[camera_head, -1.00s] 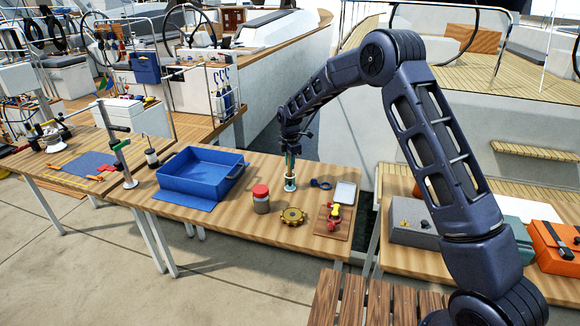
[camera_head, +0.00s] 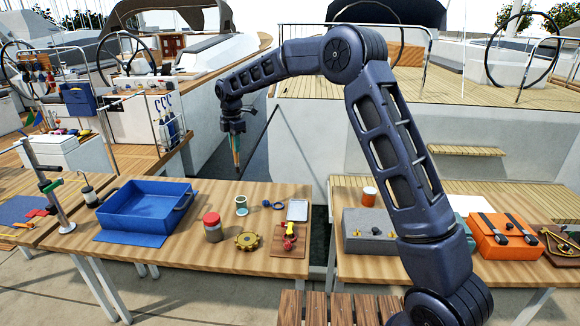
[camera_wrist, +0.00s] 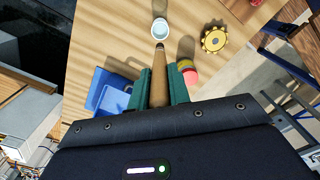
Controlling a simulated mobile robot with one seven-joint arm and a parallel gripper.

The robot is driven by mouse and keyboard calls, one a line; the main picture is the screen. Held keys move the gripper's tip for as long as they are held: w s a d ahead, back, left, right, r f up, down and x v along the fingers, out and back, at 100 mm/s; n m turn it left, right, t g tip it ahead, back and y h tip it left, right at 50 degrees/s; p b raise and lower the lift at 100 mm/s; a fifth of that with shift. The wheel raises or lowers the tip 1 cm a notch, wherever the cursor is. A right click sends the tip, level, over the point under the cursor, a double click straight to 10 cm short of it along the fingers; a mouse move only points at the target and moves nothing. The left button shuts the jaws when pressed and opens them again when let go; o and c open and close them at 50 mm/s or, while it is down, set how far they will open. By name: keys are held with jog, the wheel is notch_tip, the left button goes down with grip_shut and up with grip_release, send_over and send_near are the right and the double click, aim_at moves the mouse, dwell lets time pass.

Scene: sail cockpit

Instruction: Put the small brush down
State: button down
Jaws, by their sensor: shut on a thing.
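My gripper (camera_head: 236,148) is shut on the small brush (camera_head: 237,166), a slim thing with a brown wooden handle, and holds it upright in the air behind and above the near table. In the wrist view the brush (camera_wrist: 158,78) shows between the two teal fingers, its dark tip pointing away from my palm. Its other end is hidden by the gripper. A small pale cup (camera_head: 241,205) stands on the table below, apart from the brush. The cup also shows in the wrist view (camera_wrist: 160,29), just beyond the brush tip.
On the wooden table (camera_head: 190,258) are a blue bin (camera_head: 147,212), a red-lidded jar (camera_head: 212,229), a brass gear (camera_head: 247,241), a blue shackle-like loop (camera_head: 272,205), a pale tray (camera_head: 297,210) and a board with a red-and-yellow item (camera_head: 290,236). Bare wood lies around the jar.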

jog(key=w+d+m, duration=0.3)
jog(key=w+d, duration=0.2)
jog(key=d, duration=0.7)
jog(key=w+d+m, duration=0.3)
jog(key=w+d, duration=0.2)
jog(key=d, duration=0.7)
jog(key=w+d+m, duration=0.3)
jog(key=w+d, duration=0.2)
jog(key=d, duration=0.7)
jog(key=s+d+m, duration=0.3)
jog(key=d+m, duration=0.2)
jog(key=d, duration=1.2)
jog(key=s+d+m, duration=0.2)
jog(key=d+m, duration=0.2)
jog(key=d, duration=1.3)
notch_tip(320, 180, down, 20)
jog(key=shift+f, duration=0.2)
jog(key=c, duration=1.7)
grip_release()
jog(key=o, duration=0.4)
